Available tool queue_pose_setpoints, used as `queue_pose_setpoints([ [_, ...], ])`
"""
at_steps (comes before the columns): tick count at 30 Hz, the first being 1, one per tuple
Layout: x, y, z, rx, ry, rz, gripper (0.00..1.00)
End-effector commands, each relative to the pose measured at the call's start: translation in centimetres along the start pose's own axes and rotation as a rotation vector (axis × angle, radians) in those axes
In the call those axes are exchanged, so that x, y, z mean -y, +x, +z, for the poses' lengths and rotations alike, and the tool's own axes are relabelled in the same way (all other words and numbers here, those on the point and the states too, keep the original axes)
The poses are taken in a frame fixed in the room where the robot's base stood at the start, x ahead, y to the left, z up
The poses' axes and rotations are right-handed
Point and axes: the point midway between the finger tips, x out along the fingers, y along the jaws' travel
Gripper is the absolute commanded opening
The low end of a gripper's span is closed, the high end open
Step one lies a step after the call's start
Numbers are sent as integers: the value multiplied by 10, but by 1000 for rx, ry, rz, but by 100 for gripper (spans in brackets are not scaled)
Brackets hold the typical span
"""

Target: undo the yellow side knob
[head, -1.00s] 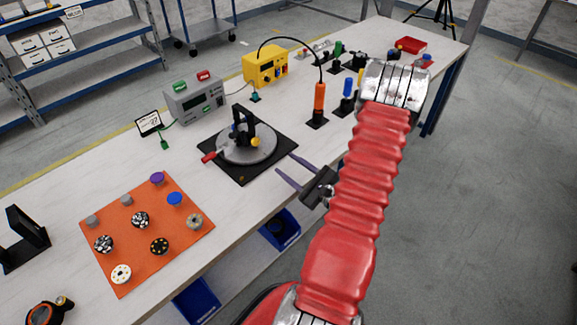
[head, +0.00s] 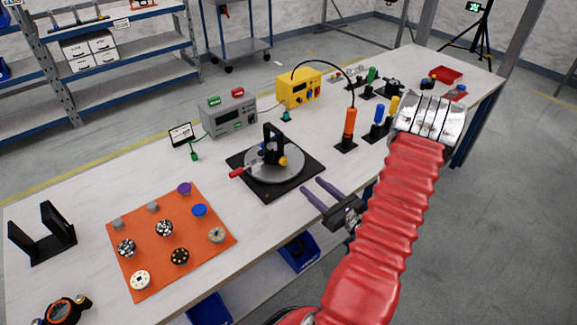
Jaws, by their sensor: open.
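The yellow side knob (head: 283,161) is on the side of a black upright bracket (head: 268,143). The bracket stands on a round grey turntable (head: 261,168) on a black square base (head: 288,186). A red handle (head: 237,172) sticks out at the turntable's left. My gripper (head: 315,194) is open and empty, at the table's front edge, right of and nearer than the base. Its two fingers point left, and it is apart from the knob. How far the knob is screwed in is too small to tell.
An orange mat (head: 197,258) with several round parts lies at the front left. Blue bins (head: 298,254) sit below the table edge.

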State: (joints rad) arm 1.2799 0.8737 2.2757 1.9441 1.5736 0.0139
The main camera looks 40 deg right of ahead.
Motion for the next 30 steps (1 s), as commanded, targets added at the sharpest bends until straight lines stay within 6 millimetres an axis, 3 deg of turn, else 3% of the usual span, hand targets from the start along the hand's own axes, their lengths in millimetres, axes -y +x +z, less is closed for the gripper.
queue_pose_setpoints([
  [11, -2, 30, 0, 0, -1, 4, 43],
  [30, -1, 120, 0, 0, -3, 3, 43],
])
